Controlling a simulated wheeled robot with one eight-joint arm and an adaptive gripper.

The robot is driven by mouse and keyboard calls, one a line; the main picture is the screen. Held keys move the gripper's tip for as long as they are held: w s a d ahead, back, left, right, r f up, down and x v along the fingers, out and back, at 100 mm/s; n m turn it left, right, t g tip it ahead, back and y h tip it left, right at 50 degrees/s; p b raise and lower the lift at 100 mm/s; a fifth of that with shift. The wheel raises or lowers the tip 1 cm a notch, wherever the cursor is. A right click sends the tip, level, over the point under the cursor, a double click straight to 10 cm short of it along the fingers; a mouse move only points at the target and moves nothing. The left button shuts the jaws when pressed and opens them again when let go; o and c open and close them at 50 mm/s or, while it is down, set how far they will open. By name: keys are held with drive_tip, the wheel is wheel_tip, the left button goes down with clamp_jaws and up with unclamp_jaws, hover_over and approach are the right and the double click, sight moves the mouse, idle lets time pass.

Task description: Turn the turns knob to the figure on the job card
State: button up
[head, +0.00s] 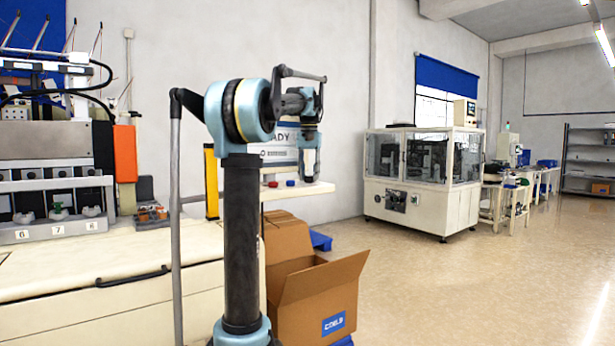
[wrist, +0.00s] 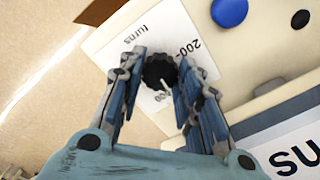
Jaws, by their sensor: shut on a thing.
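The turns knob (wrist: 158,70) is a black ribbed dial on a white label plate (wrist: 172,22) printed "turns" and "200-". My gripper (wrist: 160,66) is shut on the knob, with one blue finger on each side. A white pointer line on the knob points down toward my palm in the wrist view, near a partly hidden figure ending in "00". The rest of the scale is hidden by my fingers. In the head view my gripper (head: 309,176) hangs down over a cream shelf, and the knob is hidden there. I cannot make out a job card.
In the head view a red button (head: 272,184) lies left of my gripper. A sign (head: 280,154) stands behind. An open cardboard box (head: 318,300) is below.

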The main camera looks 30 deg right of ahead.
drive_tip(key=n, duration=0.3)
drive_tip(key=shift+w+n, duration=0.1)
drive_tip(key=shift+n, duration=2.2)
drive_tip(key=o, duration=1)
drive_tip(key=shift+o, duration=0.2)
wheel_tip(320, 180, up, 12)
